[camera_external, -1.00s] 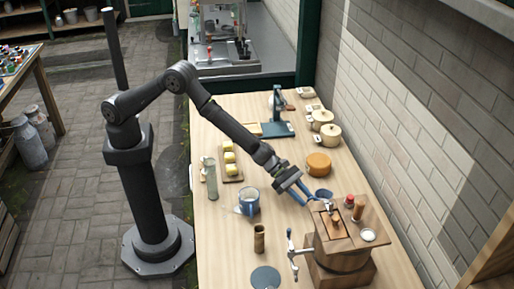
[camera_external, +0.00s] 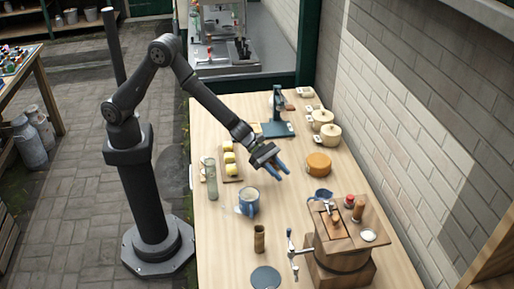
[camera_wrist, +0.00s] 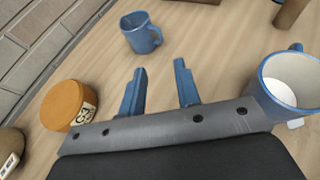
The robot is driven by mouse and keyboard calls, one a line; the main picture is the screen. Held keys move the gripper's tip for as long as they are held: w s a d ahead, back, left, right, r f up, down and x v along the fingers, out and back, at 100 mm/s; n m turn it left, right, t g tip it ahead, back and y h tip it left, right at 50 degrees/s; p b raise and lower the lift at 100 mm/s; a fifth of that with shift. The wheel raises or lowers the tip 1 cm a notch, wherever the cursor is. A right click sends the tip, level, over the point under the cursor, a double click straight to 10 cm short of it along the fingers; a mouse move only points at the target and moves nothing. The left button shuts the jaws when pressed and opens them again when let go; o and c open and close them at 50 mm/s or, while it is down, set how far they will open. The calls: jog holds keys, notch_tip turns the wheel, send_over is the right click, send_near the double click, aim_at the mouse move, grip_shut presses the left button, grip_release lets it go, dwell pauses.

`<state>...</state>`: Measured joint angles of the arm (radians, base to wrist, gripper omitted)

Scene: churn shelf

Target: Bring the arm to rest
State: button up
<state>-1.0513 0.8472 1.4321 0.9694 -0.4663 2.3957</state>
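My gripper (camera_external: 280,168) hangs above the middle of the wooden table, between the blue mug and the orange cheese wheel. In the wrist view its two blue fingers (camera_wrist: 160,88) stand apart with only table showing between them. It is open and empty. My arm is bent, with its elbow raised high.
A blue cup (camera_external: 321,196) stands beside the wooden churn (camera_external: 340,255). A blue mug with a pale inside (camera_external: 249,203) stands left of it. An orange cheese wheel (camera_external: 318,163), lidded pots (camera_external: 330,134), a blue stand (camera_external: 278,129) and a board with yellow pieces (camera_external: 230,170) surround the gripper.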

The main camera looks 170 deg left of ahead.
aim_at(309, 199)
jog(key=shift+w+a, duration=0.1)
jog(key=shift+w, duration=0.05)
dwell(0.4)
jog(key=x, duration=1.1)
jog(key=shift+w+a+f, duration=0.15)
jog(key=shift+w+f, duration=0.05)
jog(key=shift+w+a+r, duration=0.1)
jog(key=shift+r, duration=0.7)
jog(key=shift+f, duration=0.1)
